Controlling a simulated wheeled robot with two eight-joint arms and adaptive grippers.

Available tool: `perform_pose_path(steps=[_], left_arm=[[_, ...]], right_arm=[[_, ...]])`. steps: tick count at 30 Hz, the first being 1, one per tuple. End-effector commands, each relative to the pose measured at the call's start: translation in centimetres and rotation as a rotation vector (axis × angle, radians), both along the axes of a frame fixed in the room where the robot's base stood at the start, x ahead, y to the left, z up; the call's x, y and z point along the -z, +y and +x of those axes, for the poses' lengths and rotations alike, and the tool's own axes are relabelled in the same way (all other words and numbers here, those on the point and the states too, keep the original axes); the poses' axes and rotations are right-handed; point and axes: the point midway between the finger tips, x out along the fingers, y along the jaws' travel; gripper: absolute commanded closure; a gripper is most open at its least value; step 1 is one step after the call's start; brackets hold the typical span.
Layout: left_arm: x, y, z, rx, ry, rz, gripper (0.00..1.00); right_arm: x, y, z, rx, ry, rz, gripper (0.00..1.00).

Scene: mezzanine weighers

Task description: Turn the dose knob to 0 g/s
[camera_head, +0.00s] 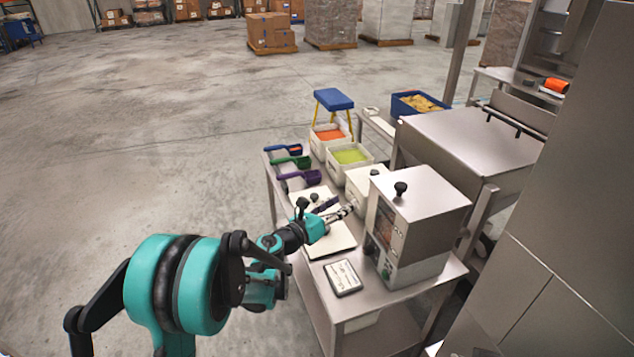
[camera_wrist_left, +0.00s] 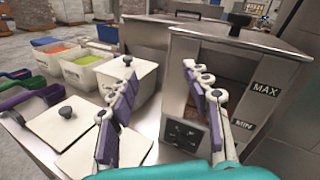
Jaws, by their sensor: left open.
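A steel dispenser box (camera_head: 425,195) stands on the steel table, with a window and MAX and MIN labels in the left wrist view (camera_wrist_left: 262,90). A small dark control (camera_head: 386,270), which looks like the dose knob, sits low on its front; its setting is too small to read. In the left wrist view a dark panel (camera_wrist_left: 183,135) shows low on the front, between my fingers. My left gripper (camera_head: 346,208) is open and empty, with purple pads, in front of the box at its left side. It appears apart from the panel. My right gripper is not in view.
A black handle (camera_head: 400,188) tops the box. White lidded bins, a bin of orange contents (camera_head: 329,135), a bin of green contents (camera_head: 350,156) and coloured scoops (camera_head: 298,177) stand farther back. A small tablet-like display (camera_head: 343,277) lies at the near edge. Floor at left is clear.

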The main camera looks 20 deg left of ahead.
Motion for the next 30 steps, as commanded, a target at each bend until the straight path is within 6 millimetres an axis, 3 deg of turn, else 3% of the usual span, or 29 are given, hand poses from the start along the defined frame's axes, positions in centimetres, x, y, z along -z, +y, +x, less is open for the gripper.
perform_pose_path(steps=[6, 13, 20, 30], left_arm=[[-4.2, 1.8, -0.4, -0.123, 0.027, -0.232, 0.51], [-7.5, 4.3, -1.4, -0.252, 0.07, -0.499, 0.51], [-8.6, 5.7, -2.2, -0.319, 0.097, -0.647, 0.51], [-8.8, 5.9, -2.3, -0.328, 0.101, -0.667, 0.51]], right_arm=[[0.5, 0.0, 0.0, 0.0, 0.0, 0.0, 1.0], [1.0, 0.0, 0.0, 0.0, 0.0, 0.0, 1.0], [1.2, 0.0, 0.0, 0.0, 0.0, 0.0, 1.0], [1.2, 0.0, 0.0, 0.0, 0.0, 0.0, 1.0]])
